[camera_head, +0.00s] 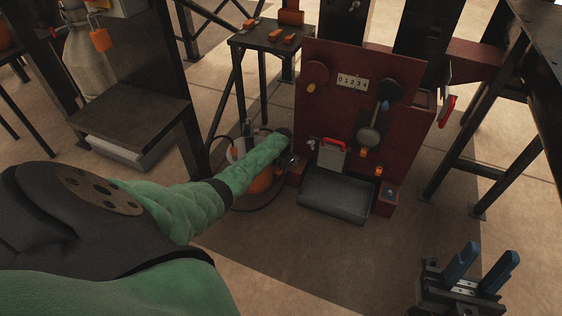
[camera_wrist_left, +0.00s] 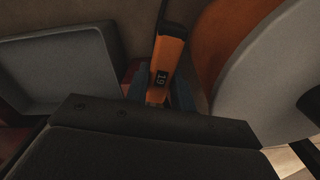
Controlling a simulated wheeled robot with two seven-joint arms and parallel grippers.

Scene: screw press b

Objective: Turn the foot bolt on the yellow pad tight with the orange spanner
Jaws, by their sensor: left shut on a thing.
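The orange spanner (camera_wrist_left: 168,58), marked 19, stands between the blue fingers of my left gripper (camera_wrist_left: 160,92) in the left wrist view. That gripper is shut on it. In the head view my left arm reaches to the lower left side of the dark red press (camera_head: 340,110), and the spanner cannot be made out there. The foot bolt and yellow pad under work cannot be made out; the spanner's far end is not clear either. My right gripper (camera_head: 481,268) is at the lower right, its two blue fingers apart, with nothing between them.
A grey tray (camera_head: 335,196) lies at the front of the press; a grey tray (camera_wrist_left: 65,70) also shows in the left wrist view. An orange and grey round object (camera_head: 262,182) stands below my left forearm. A small table (camera_head: 270,37) holds orange items. The front floor is clear.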

